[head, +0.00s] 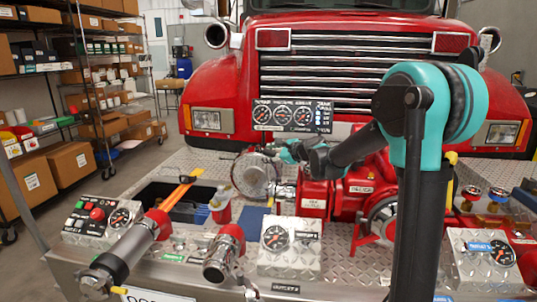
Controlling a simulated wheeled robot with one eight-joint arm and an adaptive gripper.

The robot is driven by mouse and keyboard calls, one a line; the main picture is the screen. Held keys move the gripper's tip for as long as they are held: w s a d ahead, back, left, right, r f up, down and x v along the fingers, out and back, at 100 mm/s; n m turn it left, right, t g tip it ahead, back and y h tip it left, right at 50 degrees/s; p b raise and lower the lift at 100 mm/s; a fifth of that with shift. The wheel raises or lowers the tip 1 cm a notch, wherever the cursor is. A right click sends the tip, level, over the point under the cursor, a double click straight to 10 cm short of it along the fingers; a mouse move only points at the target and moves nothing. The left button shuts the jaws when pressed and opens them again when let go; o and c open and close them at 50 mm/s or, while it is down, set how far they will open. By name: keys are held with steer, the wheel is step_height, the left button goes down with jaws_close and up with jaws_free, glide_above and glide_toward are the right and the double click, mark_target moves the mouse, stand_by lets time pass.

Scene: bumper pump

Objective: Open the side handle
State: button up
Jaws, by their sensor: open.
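No part is clearly marked as the side handle, and I cannot tell which one it is. Lever-like parts in the head view are an orange bar with a dark cap (183,190) over a dark recess at the left, and a small yellow handle (453,158) at the right edge of the red pump body (345,190). My arm reaches from the right across the pump. My gripper (270,149) is small and far off, above the round silver fitting (254,174) and below the gauge panel. It is open, with no object seen in it. Its fingers are hard to make out.
The diamond-plate bumper carries two red-banded pipe outlets (224,250) (140,245), a left control box (103,220), a middle gauge box (290,247) and a right gauge box (488,258). A gauge panel (292,115) stands before the truck grille. My upper arm hides part of the right side.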

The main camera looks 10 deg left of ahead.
steer(key=shift+a, duration=0.1)
steer(key=shift+c, duration=0.4)
jaws_close()
